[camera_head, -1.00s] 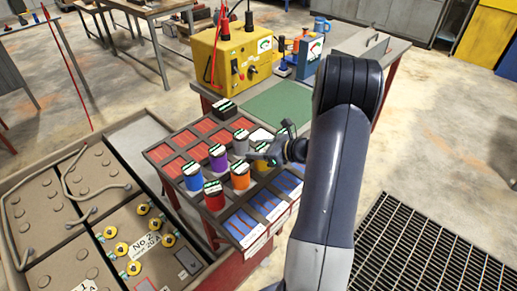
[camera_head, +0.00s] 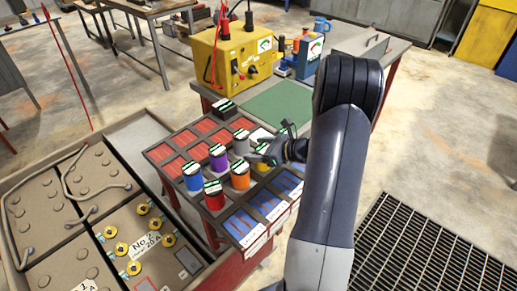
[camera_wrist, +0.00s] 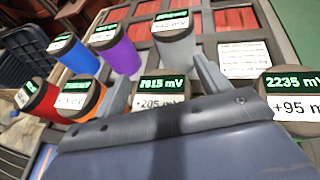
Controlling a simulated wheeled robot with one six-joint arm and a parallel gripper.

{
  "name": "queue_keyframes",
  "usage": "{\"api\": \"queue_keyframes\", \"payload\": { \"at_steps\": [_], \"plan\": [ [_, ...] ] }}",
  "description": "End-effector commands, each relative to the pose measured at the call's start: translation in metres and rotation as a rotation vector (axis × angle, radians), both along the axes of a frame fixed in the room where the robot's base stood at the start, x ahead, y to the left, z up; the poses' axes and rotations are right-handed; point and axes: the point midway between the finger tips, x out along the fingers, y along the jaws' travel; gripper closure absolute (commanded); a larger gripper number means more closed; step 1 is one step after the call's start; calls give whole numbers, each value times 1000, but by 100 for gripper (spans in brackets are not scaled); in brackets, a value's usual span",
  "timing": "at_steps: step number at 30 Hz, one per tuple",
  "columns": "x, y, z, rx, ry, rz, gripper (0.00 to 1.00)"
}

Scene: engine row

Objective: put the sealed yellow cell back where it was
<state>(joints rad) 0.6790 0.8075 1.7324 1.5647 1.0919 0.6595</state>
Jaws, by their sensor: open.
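In the head view the yellow cell (camera_head: 262,167) shows only as a small patch of yellow in the tray, beneath my gripper (camera_head: 268,146). In the wrist view my gripper (camera_wrist: 165,84) is open, with a finger on each side of a cell top (camera_wrist: 160,92) marked +205 mV. That cell's body colour is hidden there; its place matches the yellow cell. The tray (camera_head: 177,195) has red-lined slots at the back left and blue-lined slots at the front right. I cannot tell whether the fingers touch the cell.
Orange (camera_head: 239,176), grey (camera_head: 241,144), purple (camera_head: 217,160), blue (camera_head: 192,180) and red (camera_head: 214,197) cells stand close by. Another cell (camera_wrist: 290,88) stands right of my gripper in the wrist view. A white card (camera_wrist: 242,60) lies behind. A yellow tester (camera_head: 230,57) stands beyond the green mat (camera_head: 278,105).

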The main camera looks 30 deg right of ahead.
Motion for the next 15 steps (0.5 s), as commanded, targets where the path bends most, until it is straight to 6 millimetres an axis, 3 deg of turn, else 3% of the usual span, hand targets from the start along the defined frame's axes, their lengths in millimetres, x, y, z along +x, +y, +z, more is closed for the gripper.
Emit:
{"api": "queue_keyframes", "payload": {
  "at_steps": [15],
  "plan": [
    [-75,-54,38,-1,-2,-5,28]
  ]
}}
